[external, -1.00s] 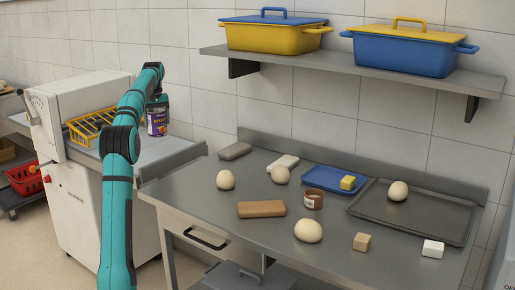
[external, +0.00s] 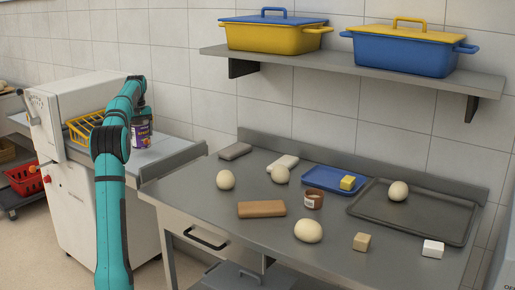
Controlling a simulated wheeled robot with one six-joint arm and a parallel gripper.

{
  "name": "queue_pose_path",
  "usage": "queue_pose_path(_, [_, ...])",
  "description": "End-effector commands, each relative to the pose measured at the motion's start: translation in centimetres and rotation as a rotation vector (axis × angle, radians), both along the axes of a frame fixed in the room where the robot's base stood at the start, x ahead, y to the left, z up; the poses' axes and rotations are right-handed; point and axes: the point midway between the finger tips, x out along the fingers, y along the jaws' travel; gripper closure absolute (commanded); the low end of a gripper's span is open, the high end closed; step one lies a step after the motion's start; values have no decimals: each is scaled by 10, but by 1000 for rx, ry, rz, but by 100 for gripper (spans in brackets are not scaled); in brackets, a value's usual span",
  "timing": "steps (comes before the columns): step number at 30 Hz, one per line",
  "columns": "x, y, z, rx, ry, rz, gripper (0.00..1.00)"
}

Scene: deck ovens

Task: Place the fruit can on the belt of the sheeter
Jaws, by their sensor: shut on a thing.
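The fruit can (external: 141,134), with a purple label, is upright over the grey belt (external: 168,153) of the white sheeter (external: 85,190). My gripper (external: 139,116) is shut on the can's upper part, partly hidden behind my teal arm. The can's base appears at or very near the belt; I cannot tell whether it touches.
A yellow wire guard (external: 82,130) is left of the can. The steel table (external: 205,225) to the right holds dough balls, a blue tray (external: 318,178) and a dark baking tray (external: 425,222). Two lidded bins stand on the shelf (external: 345,74) above.

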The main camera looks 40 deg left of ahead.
Motion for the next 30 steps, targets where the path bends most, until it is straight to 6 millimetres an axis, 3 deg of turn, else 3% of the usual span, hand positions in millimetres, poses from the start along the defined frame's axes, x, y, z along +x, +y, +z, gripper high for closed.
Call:
queue_pose_path(5, [0, 0, -8, 1, 0, 0, 68])
queue_pose_path(13, [0, 0, -40, 1, 0, 0, 68])
queue_pose_path(25, [0, 0, -45, 0, -1, 0, 68])
queue_pose_path(26, [0, 0, -46, 0, 0, 0, 22])
queue_pose_path(29, [0, 0, -46, 0, 0, 0, 2])
queue_pose_path(30, [0, 0, -46, 0, 0, 0, 2])
